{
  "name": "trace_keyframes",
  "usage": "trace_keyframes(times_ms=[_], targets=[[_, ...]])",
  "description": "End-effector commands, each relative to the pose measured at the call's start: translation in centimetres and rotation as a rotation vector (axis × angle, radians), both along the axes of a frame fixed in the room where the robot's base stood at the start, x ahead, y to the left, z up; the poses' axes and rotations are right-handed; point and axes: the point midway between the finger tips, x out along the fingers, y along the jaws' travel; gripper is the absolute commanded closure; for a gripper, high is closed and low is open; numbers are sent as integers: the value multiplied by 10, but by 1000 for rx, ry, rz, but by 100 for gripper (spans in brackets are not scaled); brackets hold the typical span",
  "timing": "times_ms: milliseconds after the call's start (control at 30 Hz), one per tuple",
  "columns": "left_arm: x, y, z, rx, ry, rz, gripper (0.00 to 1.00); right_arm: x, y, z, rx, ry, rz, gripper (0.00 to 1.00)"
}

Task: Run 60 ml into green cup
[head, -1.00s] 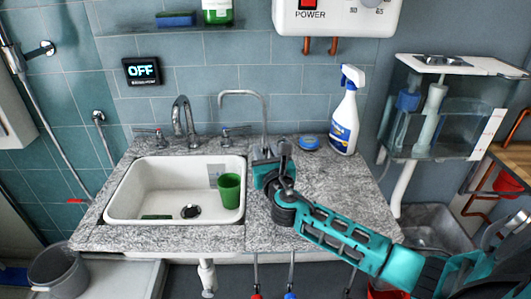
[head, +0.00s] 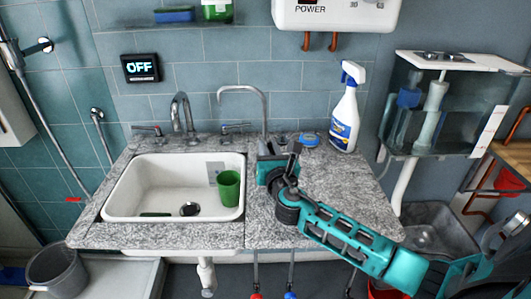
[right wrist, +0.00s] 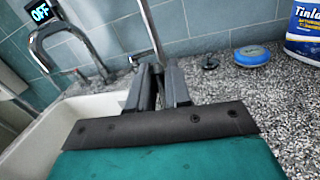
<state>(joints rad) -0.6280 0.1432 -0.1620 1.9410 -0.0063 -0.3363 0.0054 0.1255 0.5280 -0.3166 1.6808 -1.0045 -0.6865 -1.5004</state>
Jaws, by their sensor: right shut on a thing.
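The green cup (head: 229,187) stands upright in the right part of the white sink (head: 122,200). The spout end of a thin tall gooseneck tap (head: 241,89) is above the cup, and I see no water stream. My right gripper (head: 266,150) is at the base of this tap, on the counter right of the sink. In the right wrist view its dark fingers (right wrist: 159,88) are shut on a small part there, likely the tap's lever, mostly hidden between them. The wall display (head: 141,68) reads OFF. My left gripper is not in view.
A wider sink faucet (head: 181,116) with two side handles stands behind the sink. A blue round item (head: 309,139) and a spray bottle (head: 345,110) stand right of my gripper. The counter's front right is partly under my arm.

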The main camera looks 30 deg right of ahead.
Motion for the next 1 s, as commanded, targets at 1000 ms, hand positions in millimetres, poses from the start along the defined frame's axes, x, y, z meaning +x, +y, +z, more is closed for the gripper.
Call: trace_keyframes(times_ms=[1000], targets=[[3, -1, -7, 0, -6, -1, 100, -13, 0, -2, 81, -47, 3, 65]])
